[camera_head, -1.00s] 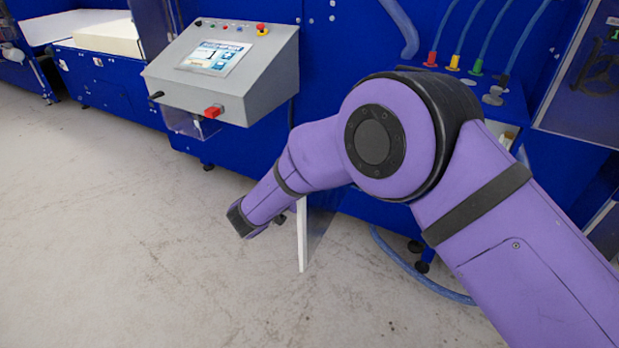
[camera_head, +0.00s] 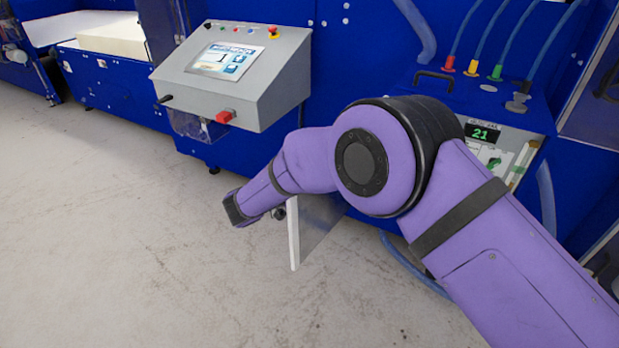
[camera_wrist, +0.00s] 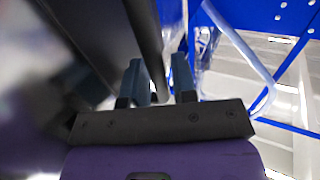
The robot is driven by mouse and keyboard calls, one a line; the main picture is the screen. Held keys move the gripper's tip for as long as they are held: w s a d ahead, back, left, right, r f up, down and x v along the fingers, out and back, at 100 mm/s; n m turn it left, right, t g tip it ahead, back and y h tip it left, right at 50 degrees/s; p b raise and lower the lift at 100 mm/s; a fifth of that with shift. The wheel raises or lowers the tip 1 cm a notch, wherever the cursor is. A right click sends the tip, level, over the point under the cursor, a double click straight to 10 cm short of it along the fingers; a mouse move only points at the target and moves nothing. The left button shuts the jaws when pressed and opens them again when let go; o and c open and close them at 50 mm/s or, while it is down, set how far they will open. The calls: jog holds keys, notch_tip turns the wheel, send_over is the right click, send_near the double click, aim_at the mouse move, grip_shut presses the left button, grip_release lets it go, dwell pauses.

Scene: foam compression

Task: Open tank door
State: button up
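The bar looks like a handle on the door. It lies close to the left finger; I cannot tell whether both fingers press on it.
The grey console (camera_head: 235,75) with a screen and red knob (camera_head: 224,117) juts out above and left of the door. A unit with a green "21" display (camera_head: 483,134) and coloured hose fittings is at right. A blue hose hangs low behind my arm. The floor at left is clear.

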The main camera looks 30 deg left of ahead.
jog(key=shift+o, duration=0.8)
jog(key=v, duration=1)
jog(key=shift+s+a, duration=0.15)
jog(key=shift+s, duration=0.2)
